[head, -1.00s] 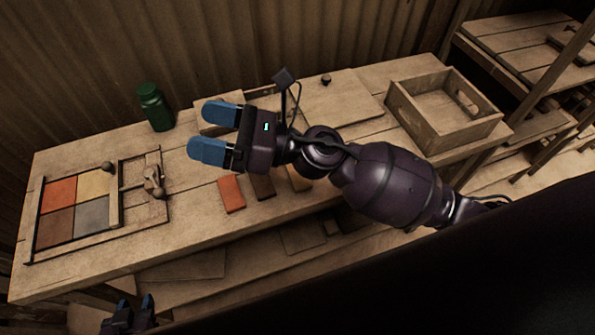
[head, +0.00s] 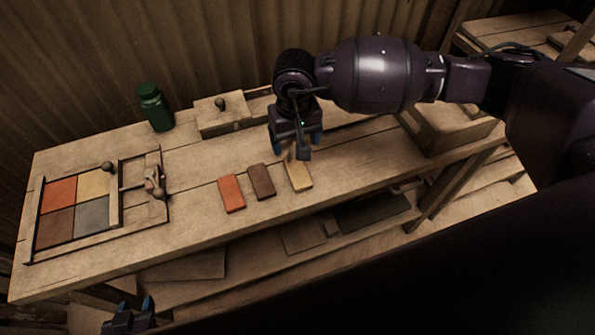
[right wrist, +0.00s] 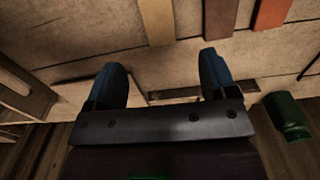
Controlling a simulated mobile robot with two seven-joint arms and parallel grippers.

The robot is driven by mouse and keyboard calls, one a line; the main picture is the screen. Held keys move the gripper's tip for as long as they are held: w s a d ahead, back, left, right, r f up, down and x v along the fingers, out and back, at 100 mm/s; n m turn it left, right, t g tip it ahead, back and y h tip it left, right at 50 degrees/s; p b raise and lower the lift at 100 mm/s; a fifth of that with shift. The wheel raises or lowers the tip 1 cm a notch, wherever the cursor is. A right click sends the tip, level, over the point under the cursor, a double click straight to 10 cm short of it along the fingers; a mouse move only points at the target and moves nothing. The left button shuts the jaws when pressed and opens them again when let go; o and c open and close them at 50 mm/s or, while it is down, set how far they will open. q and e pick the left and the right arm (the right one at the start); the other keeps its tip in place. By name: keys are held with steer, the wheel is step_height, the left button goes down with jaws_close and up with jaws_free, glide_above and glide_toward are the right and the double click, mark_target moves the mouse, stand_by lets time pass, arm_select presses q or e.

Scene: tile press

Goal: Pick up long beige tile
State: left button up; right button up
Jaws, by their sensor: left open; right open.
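The long beige tile (head: 300,178) lies flat on the workbench (head: 195,213), the rightmost of three loose tiles. A brown tile (head: 262,181) and an orange-red tile (head: 231,193) lie to its left. My right gripper (head: 297,143) is open and empty, pointing down at the far end of the beige tile and partly covering it in the head view. In the right wrist view the beige tile (right wrist: 156,20) lies beyond and between the two open blue fingers (right wrist: 163,78), apart from them. My left gripper (head: 132,308) is open and low at the bottom left, below the bench edge.
A framed press (head: 165,215) with several coloured tiles stands at the left. A green bottle (head: 155,107) and a wooden block with a knob (head: 222,117) stand at the back. A wooden crate (head: 450,135) is at the right, partly hidden by my arm.

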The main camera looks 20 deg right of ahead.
glide_above(297, 171)
step_height(297, 171, down, 5)
steer(key=shift+w+a+f, duration=0.1)
steer(key=shift+w+a, duration=0.05)
steer(key=shift+d+f, duration=0.2)
steer(key=shift+f, duration=2.45)
steer(key=c, duration=1.1)
steer(key=shift+o, duration=0.2)
steer(key=shift+r, duration=0.1)
